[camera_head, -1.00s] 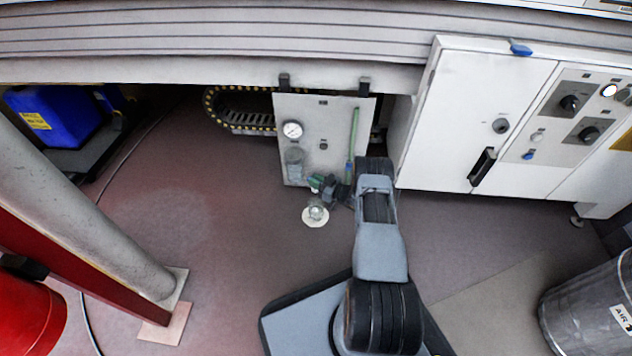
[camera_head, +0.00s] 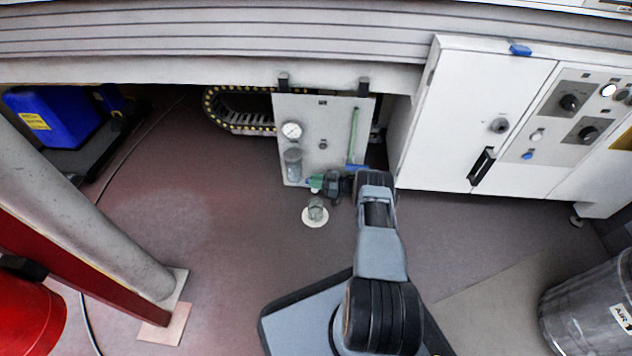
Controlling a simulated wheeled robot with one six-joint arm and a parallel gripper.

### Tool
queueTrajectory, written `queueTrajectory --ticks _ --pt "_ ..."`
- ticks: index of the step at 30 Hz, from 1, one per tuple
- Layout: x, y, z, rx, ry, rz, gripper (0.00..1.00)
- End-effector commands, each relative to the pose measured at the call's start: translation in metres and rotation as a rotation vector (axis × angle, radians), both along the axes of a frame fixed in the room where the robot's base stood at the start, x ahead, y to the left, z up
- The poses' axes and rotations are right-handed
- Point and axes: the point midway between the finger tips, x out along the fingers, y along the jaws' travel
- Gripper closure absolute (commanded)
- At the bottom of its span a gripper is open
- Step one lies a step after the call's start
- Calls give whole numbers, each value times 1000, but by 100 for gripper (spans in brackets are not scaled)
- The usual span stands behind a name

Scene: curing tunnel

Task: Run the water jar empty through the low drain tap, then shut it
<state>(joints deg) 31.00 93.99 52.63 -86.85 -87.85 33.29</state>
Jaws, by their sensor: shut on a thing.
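The white panel (camera_head: 321,110) hangs under the long beam. The jar (camera_head: 293,164), greyish and see-through, is on its lower left, below a round gauge (camera_head: 291,130). I cannot make out a water level in it. A small green tap (camera_head: 316,183) is at the panel's bottom edge, just right of and below the jar. My gripper (camera_head: 325,184) comes from the right and is shut on the green tap; its fingers hide part of it. A small clear glass (camera_head: 316,206) stands on a white disc (camera_head: 313,221) on the floor below the tap.
A green tube (camera_head: 353,135) runs down the panel's right side. A white cabinet (camera_head: 465,110) with knobs stands to the right. A cable chain (camera_head: 225,112) lies behind left. A grey post (camera_head: 75,205) and red drum (camera_head: 30,310) stand left. The middle-left floor is clear.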

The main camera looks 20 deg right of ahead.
Motion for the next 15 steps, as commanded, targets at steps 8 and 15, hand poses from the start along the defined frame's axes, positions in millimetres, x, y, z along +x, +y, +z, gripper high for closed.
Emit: queueTrajectory --ticks 8,15 --pt "-1 2 -1 3 1 5 77" --pt "-1 0 0 1 0 1 57"
